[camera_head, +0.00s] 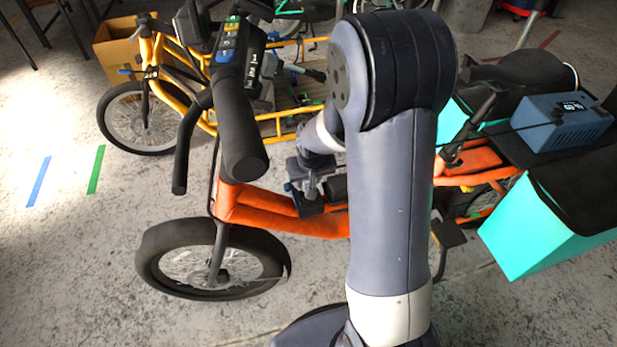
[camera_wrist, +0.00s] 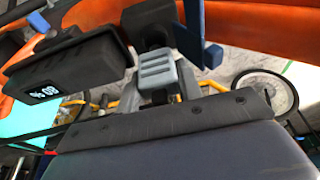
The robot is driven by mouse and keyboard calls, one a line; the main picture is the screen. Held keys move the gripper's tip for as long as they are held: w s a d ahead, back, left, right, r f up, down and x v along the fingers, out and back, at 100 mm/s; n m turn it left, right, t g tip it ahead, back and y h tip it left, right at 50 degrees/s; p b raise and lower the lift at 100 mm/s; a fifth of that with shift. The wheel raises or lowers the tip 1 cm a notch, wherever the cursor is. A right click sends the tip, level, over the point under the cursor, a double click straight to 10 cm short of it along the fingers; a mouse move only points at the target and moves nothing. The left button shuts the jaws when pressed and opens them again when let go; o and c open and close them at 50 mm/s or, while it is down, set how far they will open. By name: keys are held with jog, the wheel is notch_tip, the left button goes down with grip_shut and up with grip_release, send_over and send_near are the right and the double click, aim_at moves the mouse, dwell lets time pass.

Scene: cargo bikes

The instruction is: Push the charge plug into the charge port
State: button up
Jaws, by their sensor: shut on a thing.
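My gripper (camera_head: 308,178) reaches in beside the orange frame of the near cargo bike (camera_head: 262,207), partly behind my arm. In the wrist view its grey ribbed finger (camera_wrist: 156,72) is shut against a dark piece, which I take to be the charge plug (camera_wrist: 152,47). The plug's front meets or lies close to a black round housing (camera_wrist: 147,18) on the orange frame, apparently the charge port. The contact itself is hidden, so I cannot tell how deep the plug sits. A blue flap (camera_wrist: 200,38) stands right beside it.
A black box with a lit display (camera_wrist: 65,75) is close on the left in the wrist view. A blue charger box (camera_head: 562,123) sits on the rear rack above a turquoise bag (camera_head: 535,228). The handlebar (camera_head: 238,130) is left of my arm. A yellow bike (camera_head: 180,90) stands behind.

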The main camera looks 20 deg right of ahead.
jog(key=shift+f+b, duration=0.85)
jog(key=shift+f, duration=0.3)
jog(key=o, duration=1.1)
jog(key=shift+r, duration=0.25)
jog(key=p+v, duration=0.2)
jog(key=v, duration=0.8)
jog(key=shift+s+d+r+p, duration=0.15)
jog(key=shift+s+p, duration=0.05)
jog(key=shift+p, duration=0.1)
jog(key=shift+b+x, duration=0.9)
jog(key=shift+x, duration=2.85)
